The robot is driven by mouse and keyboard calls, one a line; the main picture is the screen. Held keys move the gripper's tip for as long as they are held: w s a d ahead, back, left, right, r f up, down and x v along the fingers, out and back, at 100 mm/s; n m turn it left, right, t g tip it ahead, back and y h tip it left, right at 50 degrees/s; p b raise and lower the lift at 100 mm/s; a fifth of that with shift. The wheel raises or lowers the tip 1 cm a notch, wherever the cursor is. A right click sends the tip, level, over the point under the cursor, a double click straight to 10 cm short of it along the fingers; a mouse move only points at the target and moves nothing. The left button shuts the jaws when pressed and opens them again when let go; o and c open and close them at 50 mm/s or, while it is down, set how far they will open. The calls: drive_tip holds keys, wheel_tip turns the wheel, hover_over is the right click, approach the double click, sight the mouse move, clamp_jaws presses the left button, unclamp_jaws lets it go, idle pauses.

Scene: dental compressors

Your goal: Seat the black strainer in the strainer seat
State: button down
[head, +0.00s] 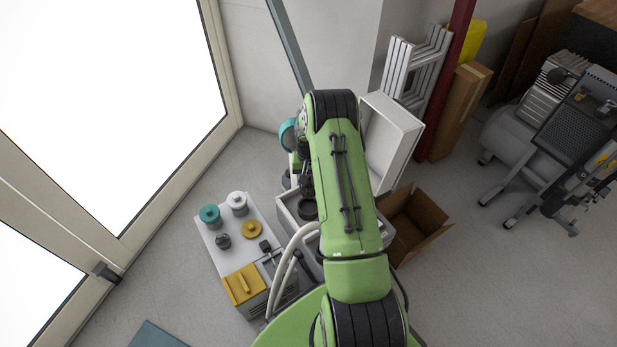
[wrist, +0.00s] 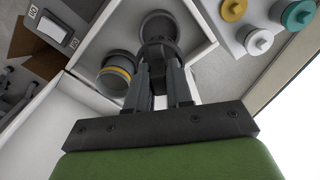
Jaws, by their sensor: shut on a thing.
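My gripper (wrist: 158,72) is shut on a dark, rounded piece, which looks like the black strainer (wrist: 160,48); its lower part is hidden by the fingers. Just beyond it in the wrist view is a round grey form (wrist: 157,24), inside the pale open box. I cannot tell whether this is the strainer seat, or whether the held piece touches it. A grey cup with a yellow ring (wrist: 118,74) stands beside my fingers in the same box. In the head view my arm covers most of the box (head: 287,212), and the gripper is largely hidden.
The white raised lid (head: 396,130) and an open cardboard box (head: 418,222) stand right of my arm.

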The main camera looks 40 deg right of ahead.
drive_tip(key=shift+s, duration=0.1)
idle(0.4)
drive_tip(key=shift+f, duration=2.8)
drive_tip(key=shift+f, duration=1.9)
drive_tip(key=c, duration=0.9)
unclamp_jaws()
drive_tip(key=shift+c, duration=0.2)
drive_tip(key=c, duration=0.4)
drive_tip(key=shift+r, duration=0.15)
drive_tip(key=shift+r+p, duration=2.45)
drive_tip(key=shift+r, duration=1.45)
